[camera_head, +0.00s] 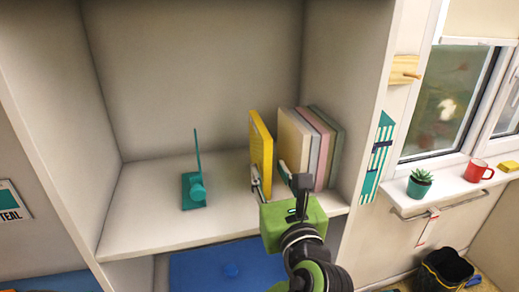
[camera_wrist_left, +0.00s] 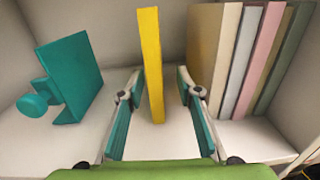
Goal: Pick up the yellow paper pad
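The yellow paper pad (camera_head: 261,144) stands upright on edge on the cubby shelf. In the left wrist view the yellow pad (camera_wrist_left: 152,65) rises between the fingers, with a gap on each side. My left gripper (camera_head: 269,174) is open, with one finger on either side of the pad's near edge. Its teal-lined fingers (camera_wrist_left: 158,108) are spread in the left wrist view. My right gripper is not in view.
Several upright pads, beige (camera_head: 293,138), white, pink and green, stand just right of the gripper. A teal bookend-like object (camera_head: 193,188) stands to the left, with free shelf (camera_head: 150,210) around it. The cubby's right wall (camera_head: 362,130) is close beyond the pads.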

